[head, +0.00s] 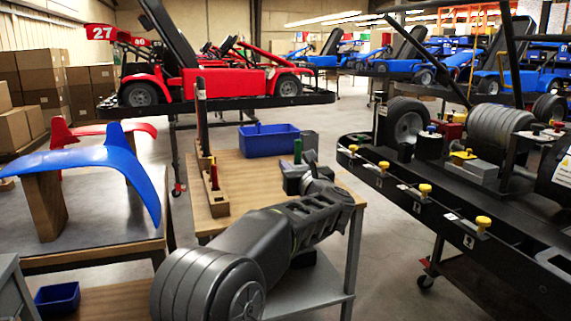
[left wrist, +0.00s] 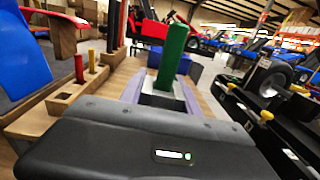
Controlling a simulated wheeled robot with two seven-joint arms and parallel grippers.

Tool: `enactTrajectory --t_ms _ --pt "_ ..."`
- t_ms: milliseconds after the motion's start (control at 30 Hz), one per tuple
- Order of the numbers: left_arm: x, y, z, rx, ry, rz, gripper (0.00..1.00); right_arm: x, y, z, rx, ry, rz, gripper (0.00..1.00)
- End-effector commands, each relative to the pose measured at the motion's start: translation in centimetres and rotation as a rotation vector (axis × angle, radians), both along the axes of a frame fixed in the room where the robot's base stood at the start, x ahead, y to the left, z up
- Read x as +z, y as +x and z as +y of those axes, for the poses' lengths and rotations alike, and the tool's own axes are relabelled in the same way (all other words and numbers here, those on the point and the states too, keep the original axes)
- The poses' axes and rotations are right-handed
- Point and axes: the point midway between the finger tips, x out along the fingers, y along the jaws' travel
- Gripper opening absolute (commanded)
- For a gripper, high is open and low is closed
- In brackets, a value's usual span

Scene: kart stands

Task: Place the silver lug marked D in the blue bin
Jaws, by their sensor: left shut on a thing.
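My left gripper (head: 303,172) is above the wooden-topped table (head: 240,178). It is shut on a green upright peg (left wrist: 174,55), which also shows in the head view (head: 297,150). The peg's lower end sits between the fingers, by a grey block-like part. I can read no letter D on it, and cannot tell whether it is the silver lug. A blue bin (head: 268,139) stands at the far end of the table, beyond the gripper. It shows partly behind the peg in the left wrist view (left wrist: 183,66). My right gripper is out of view.
A wooden rack (head: 213,192) with red and yellow pegs stands left of my gripper. A smaller blue bin (head: 57,298) is at lower left. A black kart frame with yellow knobs (head: 425,190) lies to the right. A red kart (head: 215,82) stands behind.

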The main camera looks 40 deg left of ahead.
Motion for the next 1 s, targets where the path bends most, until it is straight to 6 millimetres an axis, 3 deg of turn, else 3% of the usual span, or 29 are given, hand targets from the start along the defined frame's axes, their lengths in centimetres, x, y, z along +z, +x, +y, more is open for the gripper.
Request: enactTrajectory --t_ms 267,467,733,1000 --pt "-2.0 2.3 -4.8 -0.099 0.001 0.002 0.00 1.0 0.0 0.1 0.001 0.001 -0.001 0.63" --pt "-4.9 4.2 -9.6 -0.209 0.001 0.006 0.00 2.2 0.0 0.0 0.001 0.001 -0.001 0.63" --pt "-12.2 5.8 -19.4 -0.473 -0.004 0.009 0.00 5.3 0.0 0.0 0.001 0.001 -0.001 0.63" --pt "-17.7 3.7 -28.1 -0.739 -0.011 0.004 0.00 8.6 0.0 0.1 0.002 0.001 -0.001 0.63"
